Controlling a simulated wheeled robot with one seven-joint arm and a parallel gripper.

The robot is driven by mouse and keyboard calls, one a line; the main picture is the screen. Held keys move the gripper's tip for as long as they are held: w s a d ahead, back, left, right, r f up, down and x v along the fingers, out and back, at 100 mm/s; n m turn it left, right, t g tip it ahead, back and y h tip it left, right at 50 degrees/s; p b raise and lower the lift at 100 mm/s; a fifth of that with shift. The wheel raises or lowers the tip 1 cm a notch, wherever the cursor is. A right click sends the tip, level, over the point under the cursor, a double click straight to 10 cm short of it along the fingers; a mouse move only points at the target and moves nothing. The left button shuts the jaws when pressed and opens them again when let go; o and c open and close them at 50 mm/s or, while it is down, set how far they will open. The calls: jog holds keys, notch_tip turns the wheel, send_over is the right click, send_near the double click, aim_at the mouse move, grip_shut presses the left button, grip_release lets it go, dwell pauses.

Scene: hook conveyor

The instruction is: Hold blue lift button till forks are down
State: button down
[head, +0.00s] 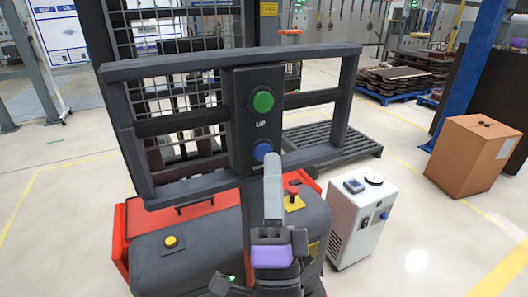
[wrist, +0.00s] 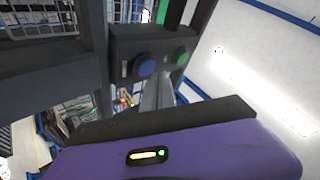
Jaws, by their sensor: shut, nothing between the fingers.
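The blue lift button (head: 262,151) sits low on a dark control panel (head: 239,112) fixed to the lift truck's frame. A green button (head: 263,101) marked "UP" is above it. My gripper (head: 271,160) is shut and empty, its fingers pointing up at the panel, with the tips at or just under the blue button. I cannot tell whether they touch it. In the wrist view the blue button (wrist: 145,66) shows clear of the fingers (wrist: 158,88), which lie to its lower right. The forks cannot be made out.
The truck's red and grey body (head: 190,245) fills the lower left, with a yellow button (head: 170,242) and a red emergency stop (head: 293,190). A white machine (head: 358,220) stands close on the right. A cardboard box (head: 474,157) is farther right. Floor between them is clear.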

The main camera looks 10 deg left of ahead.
jog(key=shift+w+a, duration=0.2)
jog(key=shift+w, duration=0.1)
jog(key=shift+w+a, duration=0.25)
jog(key=shift+w, duration=0.05)
dwell(2.1)
jog(key=shift+s+d, duration=0.1)
dwell(1.4)
jog(key=shift+s+d, duration=0.4)
jog(key=shift+s, duration=0.2)
jog(key=s+d, duration=0.1)
jog(key=s, duration=0.1)
jog(key=s+d, duration=0.1)
jog(key=s, duration=0.1)
jog(key=shift+d, duration=0.4)
jog(key=shift+a, duration=0.1)
dwell(0.6)
